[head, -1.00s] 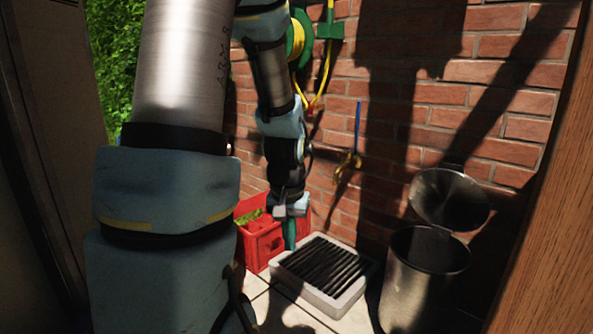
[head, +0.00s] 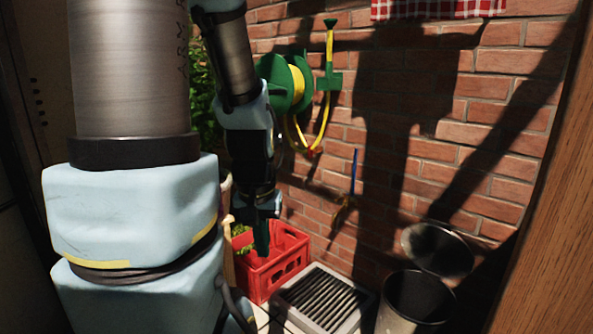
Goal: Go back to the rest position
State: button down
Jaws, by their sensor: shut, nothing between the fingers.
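My gripper (head: 261,238) hangs at the end of my arm, pointing down, in the middle of the head view. Its green fingers are together with nothing between them. From this view they overlap the back left of the red crate (head: 277,274); I cannot tell how high above it they are. My upper arm fills the left side of the view and hides what lies behind it.
A grey tray with dark slats (head: 325,302) lies on the floor right of the crate. A metal bin (head: 413,303) with its lid (head: 438,249) raised stands further right. A green hose reel (head: 285,84) hangs on the brick wall (head: 400,135). A wooden edge (head: 545,190) borders the right.

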notch_tip(320, 180, up, 21)
jog(key=p, duration=1.8)
jog(key=shift+p, duration=0.4)
